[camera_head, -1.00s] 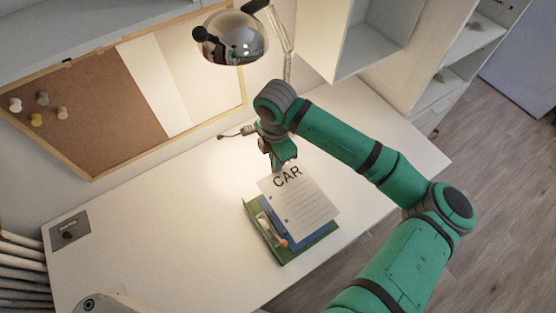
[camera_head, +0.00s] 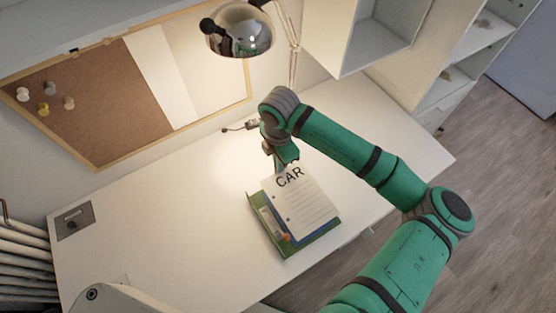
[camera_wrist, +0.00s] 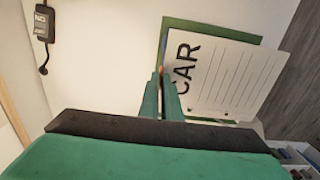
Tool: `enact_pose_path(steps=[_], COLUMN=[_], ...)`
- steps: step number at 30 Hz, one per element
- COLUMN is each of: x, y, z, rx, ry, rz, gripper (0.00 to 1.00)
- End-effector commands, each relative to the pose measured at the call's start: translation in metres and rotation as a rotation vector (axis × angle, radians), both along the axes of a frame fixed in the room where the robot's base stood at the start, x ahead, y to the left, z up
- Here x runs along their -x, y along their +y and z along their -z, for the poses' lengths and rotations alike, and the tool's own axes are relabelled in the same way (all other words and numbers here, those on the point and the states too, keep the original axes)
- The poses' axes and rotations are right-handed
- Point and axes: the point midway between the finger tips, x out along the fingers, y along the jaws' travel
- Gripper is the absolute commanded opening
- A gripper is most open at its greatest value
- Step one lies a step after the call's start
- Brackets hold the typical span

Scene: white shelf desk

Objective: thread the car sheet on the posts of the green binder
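The white car sheet (camera_head: 302,206) has "CAR" in large black letters along its top edge, lines of text and punched holes along its left side. My gripper (camera_head: 286,164) is shut on its top edge; in the wrist view the fingers (camera_wrist: 168,88) pinch the sheet (camera_wrist: 222,77) beside the lettering. The green binder (camera_head: 256,205) lies open on the desk under the sheet. A blue layer shows between sheet and binder. The binder's ring strip shows partly left of the sheet. In the wrist view, the binder's green edge (camera_wrist: 210,30) shows around the sheet. The posts are mostly hidden, so I cannot tell whether the holes line up.
A lamp with a chrome head (camera_head: 239,30) stands at the back of the white desk (camera_head: 150,225). A cork board (camera_head: 95,105) with several pins leans behind. A small black switch (camera_wrist: 42,25) lies on the desk.

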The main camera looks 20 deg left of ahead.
Motion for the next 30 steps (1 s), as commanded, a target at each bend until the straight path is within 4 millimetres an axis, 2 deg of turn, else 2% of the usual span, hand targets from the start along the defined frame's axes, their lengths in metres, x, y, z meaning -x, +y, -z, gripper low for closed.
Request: enact_pose_path(steps=[18, 30], x=[0.000, 0.000], y=[0.002, 0.002], z=[0.037, 0.047], rx=[0.000, -0.001], ry=[0.000, -0.001], rz=[-0.002, -0.003], gripper=[0.00, 0.00])
